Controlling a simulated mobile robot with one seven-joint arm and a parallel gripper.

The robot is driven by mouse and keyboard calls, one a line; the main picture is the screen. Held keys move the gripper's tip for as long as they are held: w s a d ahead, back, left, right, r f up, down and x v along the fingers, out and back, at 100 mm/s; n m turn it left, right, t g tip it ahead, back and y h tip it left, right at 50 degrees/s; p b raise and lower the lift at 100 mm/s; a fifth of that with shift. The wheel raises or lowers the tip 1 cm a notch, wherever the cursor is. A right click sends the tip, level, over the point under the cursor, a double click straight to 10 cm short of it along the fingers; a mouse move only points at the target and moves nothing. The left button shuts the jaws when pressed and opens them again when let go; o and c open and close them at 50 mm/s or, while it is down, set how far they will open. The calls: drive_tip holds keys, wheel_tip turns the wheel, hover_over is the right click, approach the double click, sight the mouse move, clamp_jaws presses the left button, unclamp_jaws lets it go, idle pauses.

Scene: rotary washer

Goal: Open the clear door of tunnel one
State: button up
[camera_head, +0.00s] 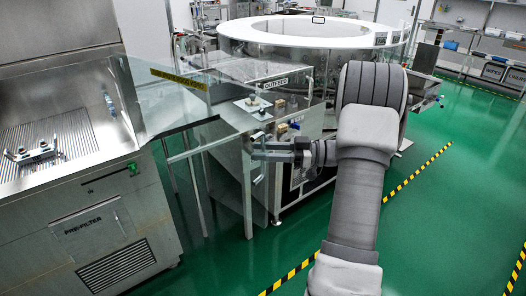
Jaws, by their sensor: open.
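A clear tunnel cover (165,108) spans between the steel hood on the left and the round washer. It has a yellow label (180,78) whose text I cannot read. I cannot tell for certain which clear panel is the door of tunnel one, and no open gap shows. My gripper (262,151) is open, reaching left from my arm, in front of the outfeed end of the tunnel and a little below its top. I see nothing between its fingers. Whether they touch the metal frame behind them is too small to tell.
The round washer (310,36) with a white top rim stands behind. A steel pre-filter cabinet (105,235) stands at left. Metal legs (247,190) stand below the tunnel. Green floor (440,230) with yellow-black tape is free at right. Benches line the back.

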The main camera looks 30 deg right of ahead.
drive_tip(key=b+v, duration=0.1)
drive_tip(key=v, duration=1.6)
drive_tip(key=shift+s, duration=0.2)
drive_tip(key=shift+w+d, duration=0.1)
drive_tip(key=shift+d, duration=0.05)
